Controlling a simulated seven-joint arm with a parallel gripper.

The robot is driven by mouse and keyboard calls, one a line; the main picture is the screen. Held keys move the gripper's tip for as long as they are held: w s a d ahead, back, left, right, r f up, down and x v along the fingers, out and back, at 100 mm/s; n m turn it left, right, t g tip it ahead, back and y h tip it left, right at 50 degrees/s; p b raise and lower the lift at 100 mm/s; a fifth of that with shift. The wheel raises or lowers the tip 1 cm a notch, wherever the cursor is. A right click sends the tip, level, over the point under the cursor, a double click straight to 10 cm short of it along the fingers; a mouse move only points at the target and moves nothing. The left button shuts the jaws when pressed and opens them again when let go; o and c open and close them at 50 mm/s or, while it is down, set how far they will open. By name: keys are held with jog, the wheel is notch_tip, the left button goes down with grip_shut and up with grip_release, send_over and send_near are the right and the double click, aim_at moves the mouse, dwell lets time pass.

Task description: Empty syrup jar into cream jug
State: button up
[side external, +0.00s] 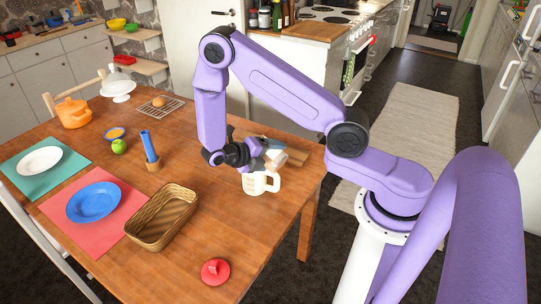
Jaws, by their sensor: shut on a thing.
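The cream jug (256,184) is a white jug with a handle on its right, standing upright near the right edge of the wooden table. My gripper (259,159) is just above it and shut on a small pale jar (274,160), which I take to be the syrup jar. The jar looks tilted over the jug's top. The gripper hides part of the jar. I cannot see any syrup, the inside of the jug, or whether jar and jug touch.
A wicker basket (162,217), a red lid-like object (215,271) and a blue cylinder in a wooden holder (149,146) stand left and in front. Plates, an orange pot (73,113) and a green apple (119,147) are farther left.

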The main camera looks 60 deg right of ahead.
jog(key=shift+w+f+n+g, duration=0.2)
jog(key=shift+n+g, duration=0.4)
jog(key=shift+w+f+n+g, duration=0.15)
jog(key=shift+w+n+g, duration=0.05)
jog(key=shift+n+g, duration=0.4)
dwell(3.9)
jog(key=shift+s+r+m+t, duration=0.3)
jog(key=shift+r+m+t, duration=0.05)
jog(key=shift+m+t, duration=0.35)
notch_tip(320, 180, up, 5)
jog(key=shift+f, duration=0.15)
notch_tip(320, 180, down, 5)
jog(key=shift+r, duration=0.1)
jog(key=shift+s+m+t, duration=0.1)
jog(key=shift+m+t, duration=0.5)
jog(key=shift+r, duration=0.2)
